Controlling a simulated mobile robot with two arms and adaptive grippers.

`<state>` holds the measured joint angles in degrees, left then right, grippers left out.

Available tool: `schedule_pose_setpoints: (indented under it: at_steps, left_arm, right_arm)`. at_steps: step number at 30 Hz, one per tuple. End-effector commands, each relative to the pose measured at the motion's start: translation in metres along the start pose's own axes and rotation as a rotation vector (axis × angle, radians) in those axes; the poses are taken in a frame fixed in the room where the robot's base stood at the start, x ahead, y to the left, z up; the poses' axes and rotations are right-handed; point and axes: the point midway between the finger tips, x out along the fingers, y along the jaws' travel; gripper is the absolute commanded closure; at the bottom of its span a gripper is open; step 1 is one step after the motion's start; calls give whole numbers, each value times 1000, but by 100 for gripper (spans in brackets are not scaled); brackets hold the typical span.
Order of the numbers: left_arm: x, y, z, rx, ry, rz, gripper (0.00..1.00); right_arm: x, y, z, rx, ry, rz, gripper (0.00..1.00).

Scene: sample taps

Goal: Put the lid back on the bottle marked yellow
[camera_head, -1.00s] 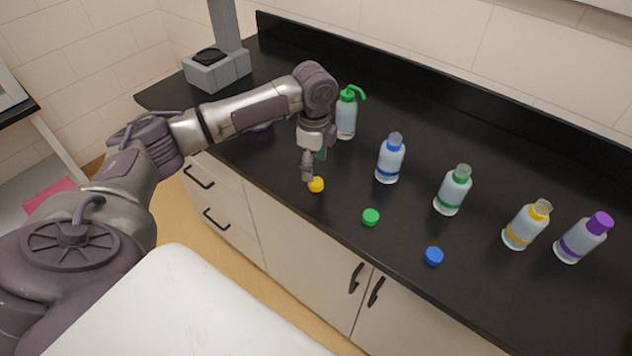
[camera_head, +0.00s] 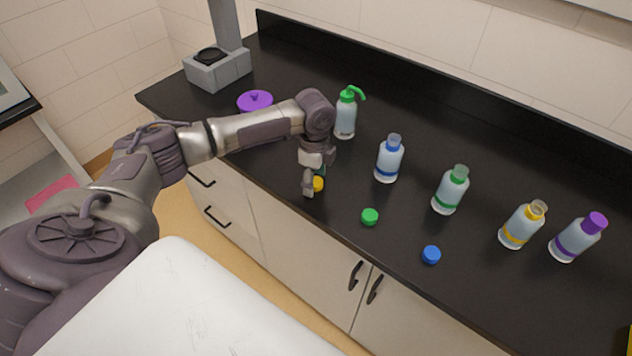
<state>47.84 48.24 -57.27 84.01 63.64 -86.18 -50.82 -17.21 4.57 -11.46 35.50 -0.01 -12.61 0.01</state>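The yellow lid (camera_head: 319,184) lies near the front edge of the black counter, partly hidden by a finger of my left gripper (camera_head: 314,186). That gripper points down at the lid. One finger is in front of it; the far finger is mostly hidden, so I cannot tell whether they grip it. The bottle with the yellow band (camera_head: 518,229) stands upright and lidless at the right, with a yellow neck ring (camera_head: 538,207). My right gripper is not in view.
A green lid (camera_head: 370,217) and blue lid (camera_head: 431,255) lie along the front. Open blue-banded (camera_head: 389,160) and green-banded (camera_head: 450,190) bottles, a purple-capped bottle (camera_head: 575,239) and a green-topped pump bottle (camera_head: 345,116) stand behind. A purple lidded item (camera_head: 254,101) and grey device (camera_head: 217,70) are left.

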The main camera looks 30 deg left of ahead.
Motion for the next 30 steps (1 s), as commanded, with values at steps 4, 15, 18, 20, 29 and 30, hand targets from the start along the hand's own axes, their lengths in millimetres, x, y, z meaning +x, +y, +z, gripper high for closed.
schedule_pose_setpoints:
  at_steps: [4,15,18,20,29,30]
  left_arm:
    - [0,0,0,0,0,0,60]
    - [0,0,0,-1,0,0,72]
    - [-2,0,0,-1,0,-1,72]
    - [-4,0,0,-1,0,-1,72]
    - [-44,0,-6,4,4,-4,72]
    - [-48,4,-16,6,5,-3,72]
  right_arm:
    - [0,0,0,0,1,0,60]
    - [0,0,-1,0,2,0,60]
    - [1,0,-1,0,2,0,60]
    - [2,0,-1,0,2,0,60]
    - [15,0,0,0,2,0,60]
    - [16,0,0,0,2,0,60]
